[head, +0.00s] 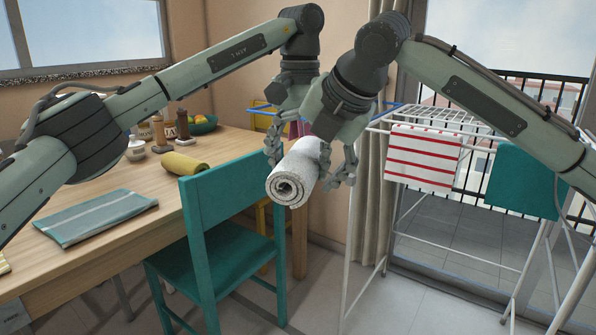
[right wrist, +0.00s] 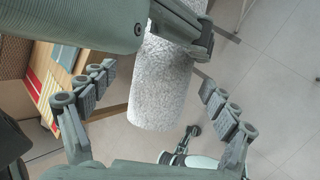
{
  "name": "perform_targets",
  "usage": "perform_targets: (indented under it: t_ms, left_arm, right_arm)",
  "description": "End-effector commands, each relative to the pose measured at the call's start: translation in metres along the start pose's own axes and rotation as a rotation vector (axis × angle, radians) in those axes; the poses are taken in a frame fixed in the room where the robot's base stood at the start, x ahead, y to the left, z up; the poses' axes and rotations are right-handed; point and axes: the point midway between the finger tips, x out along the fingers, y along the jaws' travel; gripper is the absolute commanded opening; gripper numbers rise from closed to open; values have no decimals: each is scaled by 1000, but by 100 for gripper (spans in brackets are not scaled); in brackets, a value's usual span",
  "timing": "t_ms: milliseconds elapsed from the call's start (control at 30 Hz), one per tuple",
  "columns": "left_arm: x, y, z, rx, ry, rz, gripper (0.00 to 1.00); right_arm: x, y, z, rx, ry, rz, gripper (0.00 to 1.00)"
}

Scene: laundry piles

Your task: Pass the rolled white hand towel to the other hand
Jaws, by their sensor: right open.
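The rolled white hand towel (head: 291,178) is held in the air beside the teal chair, its spiral end toward me. It also shows in the right wrist view (right wrist: 160,85). My left gripper (head: 290,148) is shut on the towel. In the right wrist view, part of that gripper (right wrist: 195,35) covers the towel's upper end. My right gripper (head: 337,170) is open at the towel's right side. In the right wrist view its fingers stand on both sides of the towel, with gaps between. The towel partly hides the fingers of both grippers in the head view.
The teal chair (head: 212,228) stands just below and left of the towel. The wooden table (head: 150,195) holds a folded teal cloth (head: 95,217), a yellow roll (head: 184,164) and a fruit bowl (head: 203,125). A white drying rack (head: 372,200) with a striped towel (head: 424,157) stands at right.

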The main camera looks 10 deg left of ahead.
Motion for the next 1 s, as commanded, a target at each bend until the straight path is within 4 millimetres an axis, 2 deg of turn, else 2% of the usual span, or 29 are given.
perform_targets:
  t_ms: [33,200,533,1000]
  left_arm:
    - [0,0,0,0,1,0,26]
    - [0,0,0,0,1,0,26]
    - [0,0,0,0,1,0,26]
    - [-1,0,0,0,1,0,26]
  right_arm:
    - [7,-2,0,1,2,-3,87]
    - [20,-2,-1,1,2,-2,87]
    - [22,-2,-1,1,1,-2,85]
    - [22,-3,-1,2,1,-3,27]
